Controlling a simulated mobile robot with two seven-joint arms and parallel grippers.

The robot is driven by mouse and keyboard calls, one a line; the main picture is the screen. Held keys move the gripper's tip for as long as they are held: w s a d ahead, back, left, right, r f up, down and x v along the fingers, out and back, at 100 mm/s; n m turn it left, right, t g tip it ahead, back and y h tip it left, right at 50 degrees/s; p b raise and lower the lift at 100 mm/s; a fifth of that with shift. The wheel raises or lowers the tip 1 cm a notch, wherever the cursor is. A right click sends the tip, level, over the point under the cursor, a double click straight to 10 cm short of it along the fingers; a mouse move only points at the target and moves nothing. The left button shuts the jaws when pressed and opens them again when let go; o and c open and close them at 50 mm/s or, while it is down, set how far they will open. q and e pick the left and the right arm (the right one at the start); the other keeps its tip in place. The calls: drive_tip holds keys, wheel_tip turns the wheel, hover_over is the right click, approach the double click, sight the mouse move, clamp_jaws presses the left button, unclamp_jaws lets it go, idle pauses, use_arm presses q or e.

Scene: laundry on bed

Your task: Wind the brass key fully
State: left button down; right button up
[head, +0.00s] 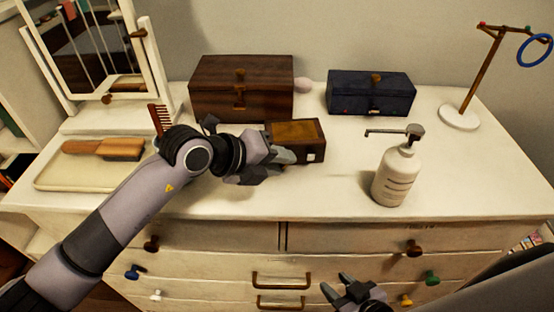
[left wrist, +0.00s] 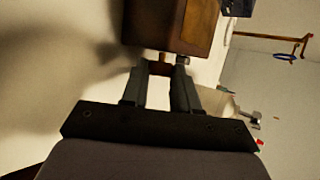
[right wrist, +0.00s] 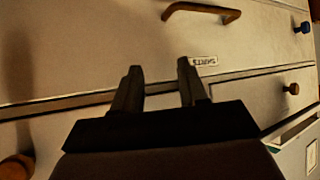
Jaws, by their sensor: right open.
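A small wooden box (head: 312,147) with a brown top sits mid-dresser, and its side fills the top of the left wrist view (left wrist: 165,25). My left gripper (head: 283,155) is at the box's left side. In the left wrist view, a small brownish piece that looks like the brass key (left wrist: 160,69) fills the narrow gap between its fingertips, close against the box. The fingers appear closed on it; its shape is mostly hidden. My right gripper (head: 345,287) is open and empty in front of the drawers, also seen in the right wrist view (right wrist: 160,72).
A pump bottle (head: 397,172) stands right of the box. A large brown box (head: 240,88) and a dark blue box (head: 371,92) are behind. A tray (head: 75,180) with a brush and a mirror (head: 95,45) are left. A stand (head: 484,75) with a blue ring is back right.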

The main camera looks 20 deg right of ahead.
use_arm(q)
drive_tip(key=shift+d+r+y+p, duration=0.1)
drive_tip(key=shift+r+y+p, duration=0.3)
drive_tip(key=shift+y+p, duration=0.6)
drive_tip(key=shift+d+m+y+p, duration=0.15)
drive_tip(key=shift+m+y+p, duration=0.25)
drive_tip(key=shift+p, duration=0.45)
drive_tip(key=shift+d+y, duration=0.1)
drive_tip(key=shift+y, duration=0.8)
drive_tip(key=shift+d+m+t+y, duration=0.25)
drive_tip(key=shift+m+t+y, duration=0.05)
drive_tip(key=shift+y, duration=0.4)
drive_tip(key=shift+s+d+m+y+b, duration=0.1)
drive_tip(key=shift+d+m+y+b, duration=0.1)
drive_tip(key=shift+y+b, duration=0.55)
drive_tip(key=shift+d+m+y+b, duration=0.1)
drive_tip(key=shift+m+y+b, duration=0.1)
drive_tip(key=shift+y+b, duration=0.55)
drive_tip(key=shift+y, duration=0.3)
drive_tip(key=c, duration=1.1)
unclamp_jaws()
